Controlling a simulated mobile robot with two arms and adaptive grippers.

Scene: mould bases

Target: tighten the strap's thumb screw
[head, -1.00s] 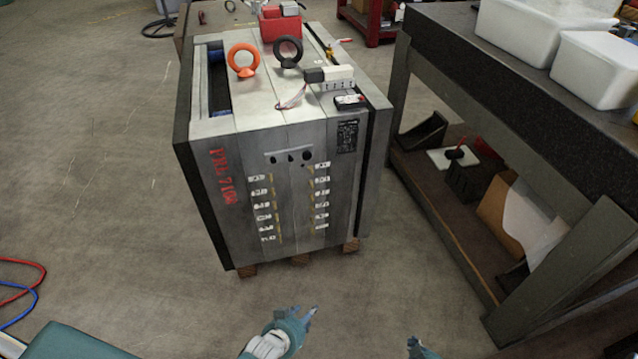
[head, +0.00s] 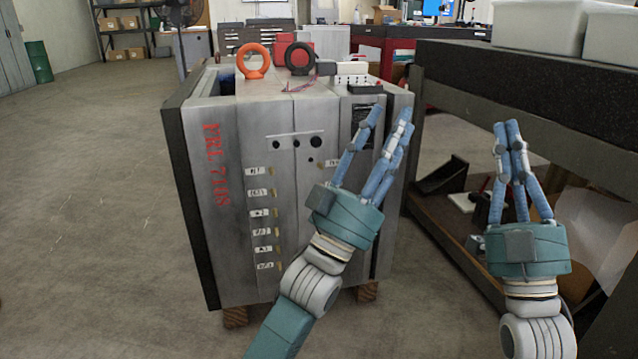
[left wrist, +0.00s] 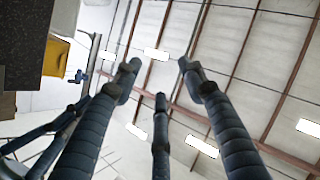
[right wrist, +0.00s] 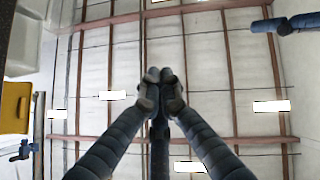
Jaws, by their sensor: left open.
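The grey steel mould base (head: 230,240) stands ahead, with red lettering on its front. Near the top of that front is a thin light strap (head: 290,135), with dark round knobs or holes just below it. I cannot tell which is the thumb screw. My left gripper (head: 388,115) is open and empty, in front of the mould's right part and covering its right labels. Its spread fingers show in the left wrist view (left wrist: 155,80). My right gripper (head: 508,128) is further right, before the bench. Its fingertips meet in the right wrist view (right wrist: 160,88), with nothing seen between them.
An orange eyebolt (head: 253,62) and a black eyebolt (head: 300,57) stand on the mould's top, with a white connector block (head: 352,70) nearby. A dark bench (head: 540,90) with white bins (head: 540,25) is close on the right. The floor at left is clear.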

